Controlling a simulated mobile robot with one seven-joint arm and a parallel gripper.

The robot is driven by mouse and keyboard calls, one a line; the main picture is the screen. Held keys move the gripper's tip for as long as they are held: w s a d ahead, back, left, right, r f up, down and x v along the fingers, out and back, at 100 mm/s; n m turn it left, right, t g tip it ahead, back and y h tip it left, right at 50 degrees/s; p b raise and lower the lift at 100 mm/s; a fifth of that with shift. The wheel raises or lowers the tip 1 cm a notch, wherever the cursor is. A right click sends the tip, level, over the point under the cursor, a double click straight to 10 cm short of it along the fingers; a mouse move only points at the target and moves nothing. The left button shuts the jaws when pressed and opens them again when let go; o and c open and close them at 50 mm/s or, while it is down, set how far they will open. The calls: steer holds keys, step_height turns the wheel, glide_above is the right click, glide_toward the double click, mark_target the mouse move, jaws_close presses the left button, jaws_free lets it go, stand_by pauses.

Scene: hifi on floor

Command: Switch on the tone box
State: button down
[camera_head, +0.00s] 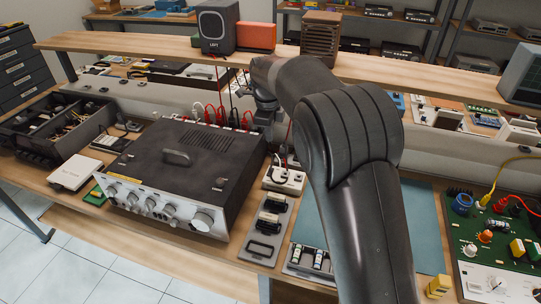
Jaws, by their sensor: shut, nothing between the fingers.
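A large hi-fi unit (180,165) with a dark vented top and a silver front with several knobs (150,205) stands on the workbench left of centre. No readable label shows which device is the tone box, and I cannot tell its switch or whether it is on. My gripper (263,122) is shut and empty. It hangs pointing down by the unit's back right corner, near the red and white plugs (215,115) along its back. My arm hides the bench right of centre, and I cannot tell whether my fingertips touch anything.
A shelf (130,42) above the bench bears a dark speaker (217,26), an orange box (256,36) and a brown slatted box (320,38). A white socket box (284,180) and a grey tray (268,225) lie right of the unit. A green circuit board (490,250) is far right.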

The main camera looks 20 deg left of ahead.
mark_target(272, 169)
steer(key=f, duration=0.4)
steer(key=w+f, duration=0.1)
steer(key=f, duration=0.8)
steer(key=shift+w+f, duration=0.35)
steer(key=shift+f, duration=0.05)
steer(key=shift+f, duration=0.15)
steer(key=shift+s, duration=0.75)
steer(key=shift+r, duration=0.2)
